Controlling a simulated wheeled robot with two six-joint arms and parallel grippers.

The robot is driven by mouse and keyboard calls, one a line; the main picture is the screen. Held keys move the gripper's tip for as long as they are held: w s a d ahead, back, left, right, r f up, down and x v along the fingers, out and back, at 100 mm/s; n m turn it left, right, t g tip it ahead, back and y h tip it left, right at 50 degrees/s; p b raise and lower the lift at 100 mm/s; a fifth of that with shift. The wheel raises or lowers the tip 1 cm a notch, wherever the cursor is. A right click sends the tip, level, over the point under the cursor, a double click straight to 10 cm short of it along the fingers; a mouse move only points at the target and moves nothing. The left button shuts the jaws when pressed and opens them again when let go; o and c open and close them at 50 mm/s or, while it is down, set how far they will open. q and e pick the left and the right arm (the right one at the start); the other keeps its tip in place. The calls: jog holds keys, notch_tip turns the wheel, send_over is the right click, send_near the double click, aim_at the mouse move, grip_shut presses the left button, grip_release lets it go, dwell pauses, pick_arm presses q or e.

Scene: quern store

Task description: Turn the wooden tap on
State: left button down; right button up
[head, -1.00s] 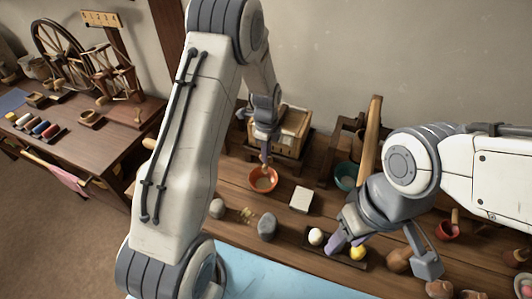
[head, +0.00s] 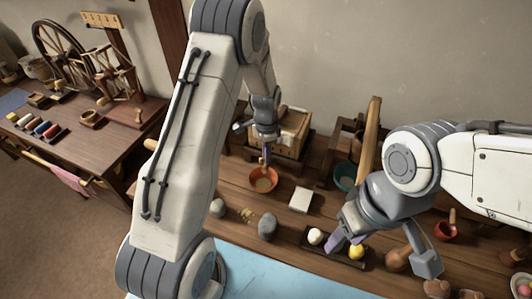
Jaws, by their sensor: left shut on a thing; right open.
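My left gripper (head: 266,142) reaches down at the front of a wooden box (head: 296,128) at the back of the bench. It is shut on a small wooden piece at the box's front, which seems to be the wooden tap (head: 266,158); the gripper hides most of it. An orange bowl (head: 263,180) stands just below the tap, with something pale inside. My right gripper (head: 345,238) is open over a dark tray (head: 322,252) at the front of the bench, far from the tap.
The tray holds a white ball (head: 315,236) and a yellow ball (head: 356,252). A white block (head: 301,200), a grey stone (head: 267,228) and a teal bowl (head: 345,175) stand nearby. A wooden post (head: 368,135) rises at the back. A spinning-wheel table (head: 80,140) stands left.

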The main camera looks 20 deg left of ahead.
pick_arm(q)
jog(key=n, duration=0.5)
jog(key=shift+n, duration=0.3)
jog(key=shift+n+p, duration=0.35)
jog(key=shift+n, duration=1.75)
jog(key=c, duration=0.9)
grip_release()
notch_tip(320, 180, up, 11)
jog(key=shift+f+b, duration=0.2)
jog(key=shift+b, duration=0.3)
